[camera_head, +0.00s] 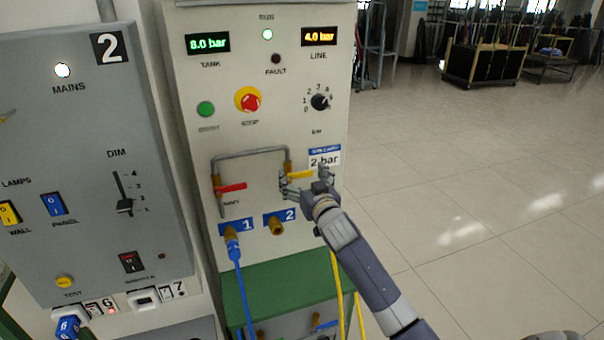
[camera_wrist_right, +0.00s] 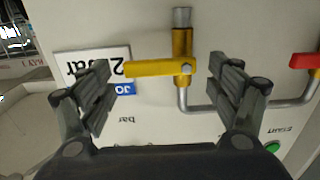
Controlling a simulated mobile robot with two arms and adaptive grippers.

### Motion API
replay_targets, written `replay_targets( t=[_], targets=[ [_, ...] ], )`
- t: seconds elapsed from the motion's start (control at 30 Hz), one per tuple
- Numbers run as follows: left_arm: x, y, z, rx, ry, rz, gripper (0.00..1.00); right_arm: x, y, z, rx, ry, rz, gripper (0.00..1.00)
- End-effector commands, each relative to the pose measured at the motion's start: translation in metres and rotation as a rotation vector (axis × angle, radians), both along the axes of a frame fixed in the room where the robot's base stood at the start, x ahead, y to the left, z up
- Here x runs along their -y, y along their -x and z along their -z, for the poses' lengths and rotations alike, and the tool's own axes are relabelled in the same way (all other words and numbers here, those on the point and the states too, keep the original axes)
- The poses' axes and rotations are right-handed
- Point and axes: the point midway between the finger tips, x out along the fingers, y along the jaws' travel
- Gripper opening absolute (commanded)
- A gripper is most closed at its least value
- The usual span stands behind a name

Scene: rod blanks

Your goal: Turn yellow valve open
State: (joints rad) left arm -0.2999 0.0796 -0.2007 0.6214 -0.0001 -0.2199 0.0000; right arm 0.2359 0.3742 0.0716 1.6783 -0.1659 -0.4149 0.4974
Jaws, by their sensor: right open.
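The yellow valve handle (camera_head: 301,174) is on the panel at the right end of the grey pipe. It lies roughly level, pointing right, crosswise to the short upright pipe end. In the right wrist view the yellow handle (camera_wrist_right: 150,69) and its yellow body show between the fingers. My right gripper (camera_head: 305,181) is open in front of the handle, one finger to each side, and partly covers the valve. I cannot tell whether the fingers touch it. My left gripper is not in view.
A red valve handle (camera_head: 231,187) sits on the pipe's left end. Below are ports 1 and 2, with a blue hose (camera_head: 239,285) on port 1. A "2 bar" card (camera_head: 325,158) is close above the gripper. Open floor (camera_head: 480,200) lies to the right.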

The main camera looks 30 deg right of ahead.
Motion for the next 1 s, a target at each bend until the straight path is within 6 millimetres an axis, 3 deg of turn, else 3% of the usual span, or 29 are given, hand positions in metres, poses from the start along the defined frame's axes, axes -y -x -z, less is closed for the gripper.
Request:
replay_targets(
  t=[0.4, 0.47, 0.6, 1.0],
  targets=[
    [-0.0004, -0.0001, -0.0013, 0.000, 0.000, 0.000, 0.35, 0.0014, -0.0060, 0.0001, 0.000, 0.000, 0.000, 0.83],
    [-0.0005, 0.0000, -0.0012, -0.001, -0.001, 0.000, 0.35, 0.0015, -0.0060, 0.0001, 0.000, 0.000, 0.000, 0.72],
    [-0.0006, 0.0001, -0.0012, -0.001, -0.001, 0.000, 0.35, 0.0014, -0.0059, 0.0002, 0.000, 0.000, 0.000, 0.40],
    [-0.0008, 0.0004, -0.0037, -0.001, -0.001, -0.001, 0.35, 0.0012, -0.0060, -0.0016, -0.009, 0.038, 0.000, 0.39]
  ],
)
